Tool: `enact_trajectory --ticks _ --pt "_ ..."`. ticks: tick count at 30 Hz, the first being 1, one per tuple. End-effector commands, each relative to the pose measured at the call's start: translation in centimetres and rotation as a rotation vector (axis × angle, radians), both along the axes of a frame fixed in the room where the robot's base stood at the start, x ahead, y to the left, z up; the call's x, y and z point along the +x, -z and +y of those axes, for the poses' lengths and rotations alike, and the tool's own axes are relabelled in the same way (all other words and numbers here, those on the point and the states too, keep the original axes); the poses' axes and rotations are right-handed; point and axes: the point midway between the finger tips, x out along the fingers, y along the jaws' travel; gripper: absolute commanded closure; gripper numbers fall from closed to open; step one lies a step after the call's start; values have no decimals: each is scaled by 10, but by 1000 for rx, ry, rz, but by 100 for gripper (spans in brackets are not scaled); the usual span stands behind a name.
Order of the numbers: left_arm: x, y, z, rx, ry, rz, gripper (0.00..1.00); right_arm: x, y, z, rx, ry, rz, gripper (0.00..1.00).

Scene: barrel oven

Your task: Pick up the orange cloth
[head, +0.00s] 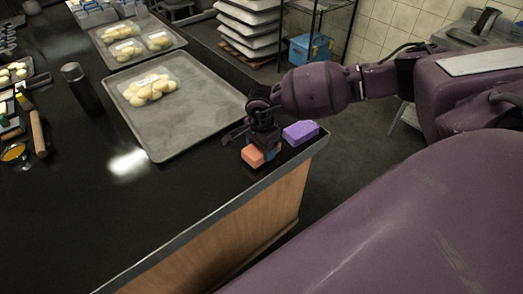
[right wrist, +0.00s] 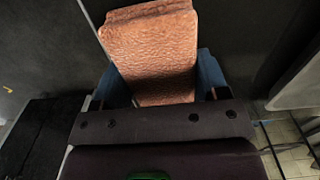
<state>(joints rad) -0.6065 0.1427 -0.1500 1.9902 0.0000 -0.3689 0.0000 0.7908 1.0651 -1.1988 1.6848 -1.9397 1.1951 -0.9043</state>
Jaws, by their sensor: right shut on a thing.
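The orange cloth (head: 252,156) is a small, folded-looking block at the counter's near right corner in the head view. In the right wrist view the orange cloth (right wrist: 152,55) has a crinkled surface and sits between the blue fingers. My right gripper (head: 266,147) is shut on it, at or just above the counter top; I cannot tell whether it touches the counter. The gripper also shows in the right wrist view (right wrist: 160,88). My left gripper is not in view.
A purple block (head: 300,132) lies beside the gripper near the counter edge. A large metal tray (head: 190,118) with bagged dough balls (head: 150,89) lies behind. A dark cylinder (head: 81,88) stands further left. The black counter (head: 120,215) is clear toward the front left.

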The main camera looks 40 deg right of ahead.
Motion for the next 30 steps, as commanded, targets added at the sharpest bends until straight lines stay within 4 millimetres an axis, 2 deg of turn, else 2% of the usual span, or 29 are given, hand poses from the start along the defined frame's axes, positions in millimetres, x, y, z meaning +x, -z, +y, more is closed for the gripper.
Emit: enact_trajectory --ticks 12,18,24,30 --pt "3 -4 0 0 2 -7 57 0 -103 0 -2 -2 -3 56" --pt "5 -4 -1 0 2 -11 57 0 -146 -1 -2 -1 -3 56" --pt "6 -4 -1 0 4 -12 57 0 -173 0 -1 -1 -2 56" --pt "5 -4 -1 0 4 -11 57 0 -182 0 -1 -1 1 56"
